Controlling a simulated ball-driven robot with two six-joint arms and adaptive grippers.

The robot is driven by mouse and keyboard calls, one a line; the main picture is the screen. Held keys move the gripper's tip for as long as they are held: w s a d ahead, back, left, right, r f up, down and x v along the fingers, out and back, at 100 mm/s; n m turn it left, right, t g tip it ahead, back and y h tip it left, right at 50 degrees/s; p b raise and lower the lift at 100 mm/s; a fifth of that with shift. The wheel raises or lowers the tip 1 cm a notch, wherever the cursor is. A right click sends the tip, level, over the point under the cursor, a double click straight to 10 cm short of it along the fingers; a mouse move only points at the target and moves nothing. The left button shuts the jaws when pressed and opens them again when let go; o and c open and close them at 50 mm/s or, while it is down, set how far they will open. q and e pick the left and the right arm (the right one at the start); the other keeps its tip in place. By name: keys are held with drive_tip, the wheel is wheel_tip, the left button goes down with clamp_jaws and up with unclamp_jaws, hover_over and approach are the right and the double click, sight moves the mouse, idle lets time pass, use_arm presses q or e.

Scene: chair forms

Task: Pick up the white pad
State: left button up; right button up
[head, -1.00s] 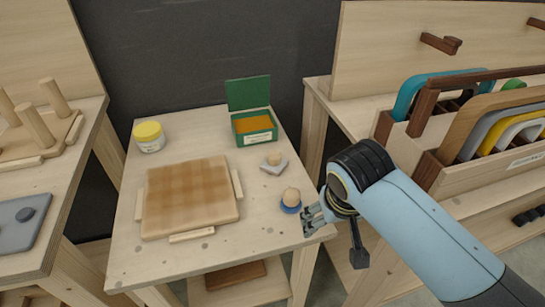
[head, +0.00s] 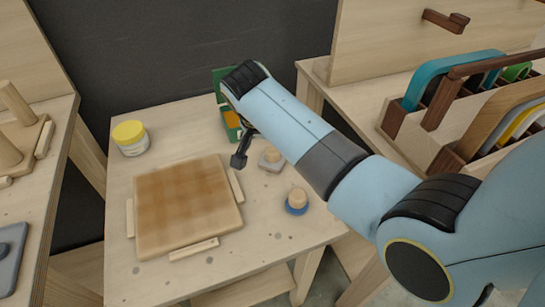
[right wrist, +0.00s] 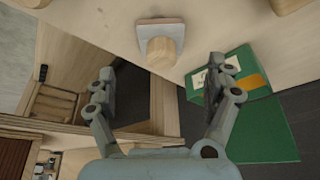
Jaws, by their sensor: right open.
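The white pad is a pale, squarish block (head: 268,166) with a round wooden knob, on the small table right of the wooden board. My right arm reaches over the table, with its wrist just above and left of the pad in the picture. In the right wrist view my right gripper (right wrist: 163,74) is open and empty. There the white pad (right wrist: 150,21) lies at the top, its knob pointing toward the gap between the fingertips, apart from them. My left gripper is not in view.
A green box (head: 221,78) stands behind the pad, partly hidden by my arm. A blue round pad (head: 297,210) with a knob lies in front. A yellow-lidded jar (head: 130,138) and the wooden board (head: 188,205) are left. Racks (head: 450,140) stand on the right bench.

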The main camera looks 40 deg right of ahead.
sight(273, 150)
drive_tip(key=shift+w+d+f, duration=0.1)
drive_tip(key=shift+w+f, duration=0.1)
drive_tip(key=shift+f, duration=0.2)
drive_tip(key=x, duration=0.5)
drive_tip(key=c, duration=1.4)
drive_tip(key=shift+r, duration=0.6)
wheel_tip(273, 150, up, 3)
drive_tip(key=shift+f, duration=0.1)
drive_tip(key=s+d+r, duration=0.2)
drive_tip(key=s, duration=0.1)
drive_tip(key=s+d+r, duration=0.2)
drive_tip(key=s, duration=0.1)
drive_tip(key=s+d+r+p, duration=0.1)
drive_tip(key=s+d+r, duration=0.1)
drive_tip(key=s+r, duration=0.1)
drive_tip(key=shift+s+d+r, duration=0.1)
drive_tip(key=shift+s+d, duration=0.15)
drive_tip(key=shift+s, duration=0.1)
drive_tip(key=o, duration=0.7)
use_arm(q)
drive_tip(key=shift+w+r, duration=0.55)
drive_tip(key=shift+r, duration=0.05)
use_arm(e)
drive_tip(key=c, duration=0.5)
